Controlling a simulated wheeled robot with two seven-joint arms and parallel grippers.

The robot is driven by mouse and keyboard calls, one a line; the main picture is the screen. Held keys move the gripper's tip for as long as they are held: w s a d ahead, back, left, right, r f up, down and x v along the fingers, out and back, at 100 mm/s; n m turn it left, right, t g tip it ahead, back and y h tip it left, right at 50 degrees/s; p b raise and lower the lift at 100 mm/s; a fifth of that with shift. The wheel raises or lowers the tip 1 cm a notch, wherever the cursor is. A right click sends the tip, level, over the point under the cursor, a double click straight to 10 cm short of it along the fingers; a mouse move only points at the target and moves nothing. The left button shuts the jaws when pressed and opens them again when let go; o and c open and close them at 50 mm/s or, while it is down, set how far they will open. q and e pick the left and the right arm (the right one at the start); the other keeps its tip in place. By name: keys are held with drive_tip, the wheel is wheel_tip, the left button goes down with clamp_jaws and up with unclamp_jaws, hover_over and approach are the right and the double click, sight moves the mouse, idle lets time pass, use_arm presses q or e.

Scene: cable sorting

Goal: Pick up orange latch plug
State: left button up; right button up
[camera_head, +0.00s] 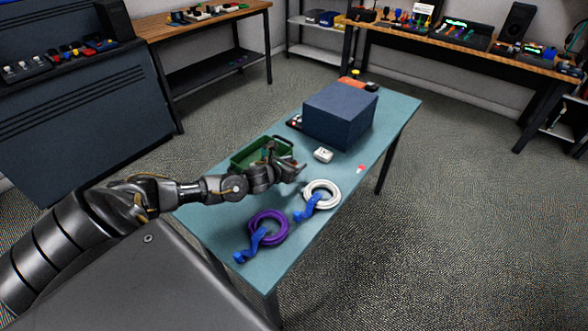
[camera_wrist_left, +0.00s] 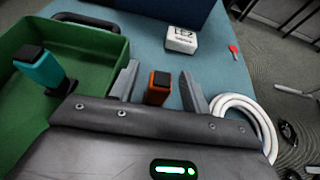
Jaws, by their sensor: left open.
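The orange latch plug (camera_wrist_left: 158,87), orange with a black top, stands between the fingers of my left gripper (camera_wrist_left: 162,84) in the left wrist view. The fingers are apart, with a gap on each side of the plug. In the head view my left gripper (camera_head: 290,168) is over the teal table beside the green tray, and it hides the plug. A teal plug with a black top (camera_wrist_left: 40,70) is in the green tray (camera_wrist_left: 95,55), left of the gripper. My right gripper is not in view.
On the teal table (camera_head: 398,112) are a white labelled box (camera_head: 323,154), a white cable coil (camera_head: 334,189), a purple cable coil (camera_head: 283,231) and a small red item (camera_head: 361,168). A large dark blue box (camera_head: 340,115) stands behind. The table's right edge is mostly clear.

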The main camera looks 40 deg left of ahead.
sight(293, 161)
use_arm(q)
clamp_jaws()
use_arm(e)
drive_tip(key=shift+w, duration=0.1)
use_arm(q)
drive_tip(key=shift+r, duration=0.15)
